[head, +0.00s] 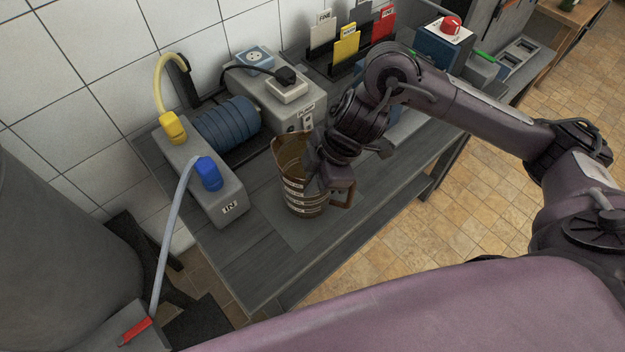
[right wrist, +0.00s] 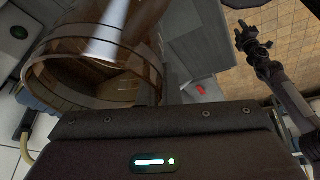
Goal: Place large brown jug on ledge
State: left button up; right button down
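The large brown jug (head: 294,180) stands upright or nearly so on the dark wooden bench (head: 255,250), with its handle toward the right. It has pale marked bands. My right gripper (head: 322,172) is at the jug's upper right side, overlapping its wall above the handle. Its fingers are hidden, so I cannot tell whether they grip the jug. In the right wrist view the jug's open mouth (right wrist: 85,85) is close beyond the gripper body. My left gripper (right wrist: 255,40) shows small in that view, apart from the jug; its finger state is unclear. I cannot tell which surface is the ledge.
A grey box (head: 215,195) with yellow and blue hose fittings stands left of the jug. A blue ribbed cylinder (head: 226,122) and a grey socket box (head: 275,95) stand behind. Card holders (head: 345,45) and a red-knobbed box (head: 445,40) are farther back. The bench front is clear.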

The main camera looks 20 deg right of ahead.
jog(key=c, duration=1.6)
grip_release()
jog(key=shift+f, duration=0.1)
